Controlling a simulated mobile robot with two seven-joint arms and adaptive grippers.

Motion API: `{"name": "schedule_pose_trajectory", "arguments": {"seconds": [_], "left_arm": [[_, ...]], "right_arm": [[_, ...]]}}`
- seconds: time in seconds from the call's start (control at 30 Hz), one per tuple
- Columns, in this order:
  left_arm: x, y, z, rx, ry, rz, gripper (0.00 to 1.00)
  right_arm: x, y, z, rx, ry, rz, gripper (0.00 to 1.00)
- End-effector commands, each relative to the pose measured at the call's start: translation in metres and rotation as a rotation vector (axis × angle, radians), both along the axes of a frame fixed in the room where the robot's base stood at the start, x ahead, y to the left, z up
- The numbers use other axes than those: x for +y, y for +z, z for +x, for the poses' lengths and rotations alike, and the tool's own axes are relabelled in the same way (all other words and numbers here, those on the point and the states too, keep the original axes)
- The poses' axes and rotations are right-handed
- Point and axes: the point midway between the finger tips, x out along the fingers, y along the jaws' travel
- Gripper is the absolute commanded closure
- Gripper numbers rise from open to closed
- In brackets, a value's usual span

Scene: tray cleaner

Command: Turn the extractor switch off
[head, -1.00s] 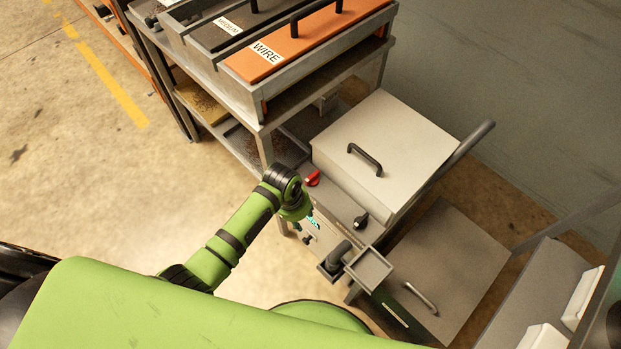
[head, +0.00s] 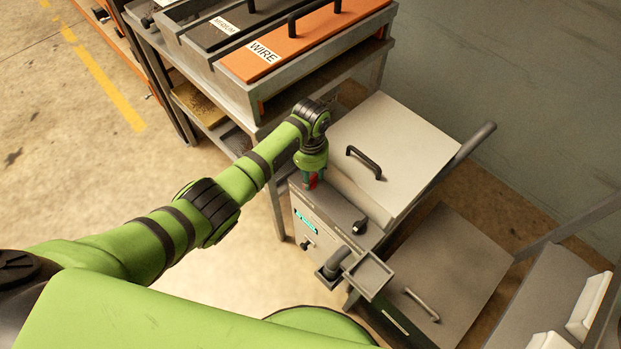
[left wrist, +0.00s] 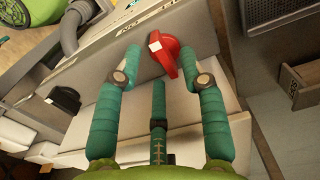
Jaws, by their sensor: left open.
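A red rotary switch (left wrist: 168,58) with a white mark sits on the grey top panel of a cabinet. In the head view the red switch (head: 314,182) is mostly hidden by my left gripper (head: 310,180), which points down over it. In the left wrist view my left gripper (left wrist: 160,60) is open, with a teal finger on either side of the red switch and a third finger below it in the picture. I cannot tell whether any finger touches it. A black knob (head: 360,226) sits farther along the same panel and also shows in the left wrist view (left wrist: 65,98). My right gripper is not in view.
The cabinet has a pale lid (head: 395,140) with a black handle behind the switches. A rack with an orange WIRE tray (head: 310,40) stands close behind my left wrist. A grey pipe (head: 335,260) and small tray (head: 368,275) stand at the cabinet's near corner.

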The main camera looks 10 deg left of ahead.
Motion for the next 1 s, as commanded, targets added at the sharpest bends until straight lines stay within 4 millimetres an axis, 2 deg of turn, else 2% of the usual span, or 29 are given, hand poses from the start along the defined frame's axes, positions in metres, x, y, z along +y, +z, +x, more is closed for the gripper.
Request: {"name": "schedule_pose_trajectory", "arguments": {"seconds": [0.03,0.13,0.47,0.57,0.6,1.0], "left_arm": [[-0.001,-0.009,0.000,0.000,0.000,0.000,0.59],[-0.001,-0.016,0.000,-0.001,-0.001,-0.001,0.59],[0.000,-0.020,0.000,-0.002,-0.001,-0.001,0.59],[0.000,-0.020,0.000,-0.002,-0.001,-0.001,0.95],[0.000,-0.020,0.000,-0.002,-0.001,-0.001,1.00],[-0.001,-0.019,0.000,-0.001,0.029,-0.002,1.00]], "right_arm": [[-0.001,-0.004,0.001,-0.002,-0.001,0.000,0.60],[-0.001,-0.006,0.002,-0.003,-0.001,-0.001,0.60],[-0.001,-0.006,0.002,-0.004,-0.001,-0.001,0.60],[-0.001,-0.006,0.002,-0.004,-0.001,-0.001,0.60],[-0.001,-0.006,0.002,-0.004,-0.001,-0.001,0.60],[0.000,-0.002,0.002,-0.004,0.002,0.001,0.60]]}}
